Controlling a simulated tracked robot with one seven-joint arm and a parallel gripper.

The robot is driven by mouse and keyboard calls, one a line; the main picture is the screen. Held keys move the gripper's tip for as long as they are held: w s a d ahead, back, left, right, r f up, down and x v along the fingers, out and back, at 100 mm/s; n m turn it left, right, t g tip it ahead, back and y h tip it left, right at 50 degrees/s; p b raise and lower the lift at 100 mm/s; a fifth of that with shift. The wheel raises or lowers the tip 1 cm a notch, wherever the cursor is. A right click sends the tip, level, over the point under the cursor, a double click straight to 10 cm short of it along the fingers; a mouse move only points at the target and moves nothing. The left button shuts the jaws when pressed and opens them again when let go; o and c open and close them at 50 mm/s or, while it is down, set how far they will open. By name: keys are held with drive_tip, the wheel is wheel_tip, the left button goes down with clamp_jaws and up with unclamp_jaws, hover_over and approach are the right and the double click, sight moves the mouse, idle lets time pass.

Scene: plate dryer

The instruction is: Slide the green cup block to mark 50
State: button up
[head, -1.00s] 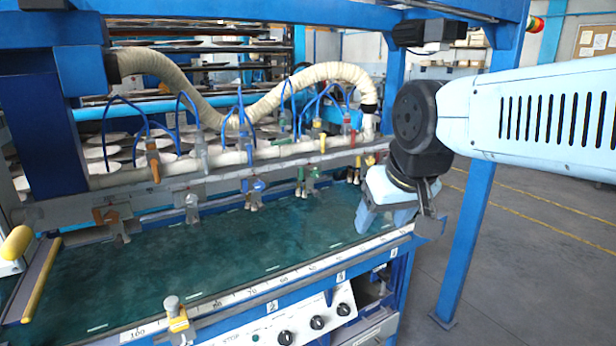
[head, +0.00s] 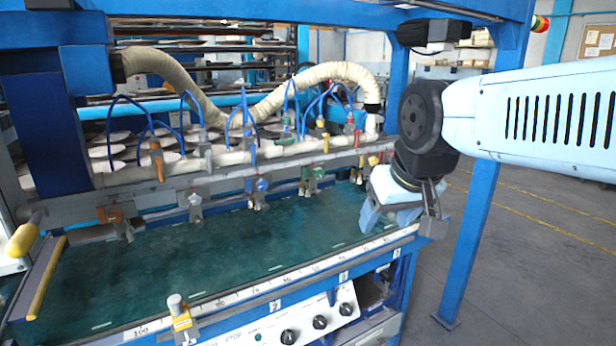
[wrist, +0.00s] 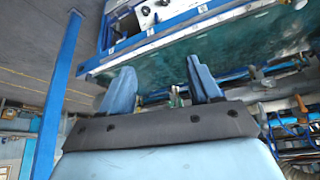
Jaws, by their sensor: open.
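The green cup block (head: 316,173) hangs on the long grey rail above the teal table, right of the blue block, with its suction cups below. My gripper (head: 384,222) is at the right end of the table, to the right of the green block and apart from it in the head view. Its jaws are open and empty. The wrist view shows the two light blue fingers of my gripper (wrist: 162,90) spread, with a small green part seen between them. A ruler strip (head: 205,308) runs along the table's front edge; mark 50 is too small to read.
A blue block (head: 260,186) and an orange block (head: 128,217) hang on the same rail to the left. A blue post (head: 468,240) stands right of my gripper. The teal table (head: 190,255) is clear.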

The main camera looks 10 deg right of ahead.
drive_tip(key=shift+w, duration=0.3)
drive_tip(key=shift+c, duration=1.1)
drive_tip(key=w+d+f+t+h, duration=0.1)
drive_tip(key=w+d+t, duration=0.1)
drive_tip(key=w, duration=0.5)
drive_tip(key=w+d+f+t, duration=0.1)
drive_tip(key=w+d, duration=0.1)
drive_tip(key=w, duration=0.6)
drive_tip(key=n+t+y, duration=0.3)
drive_tip(key=t, duration=0.3)
approach(321, 195)
drive_tip(key=s+d+r, duration=0.3)
drive_tip(key=s+r, duration=0.1)
drive_tip(key=s, duration=0.1)
wheel_tip(321, 195, down, 7)
drive_tip(key=w+t+y, duration=0.2)
drive_tip(key=t+y, duration=0.1)
drive_tip(key=x, duration=1.4)
drive_tip(key=shift+a+f, duration=0.15)
drive_tip(key=shift+a, duration=0.3)
clamp_jaws()
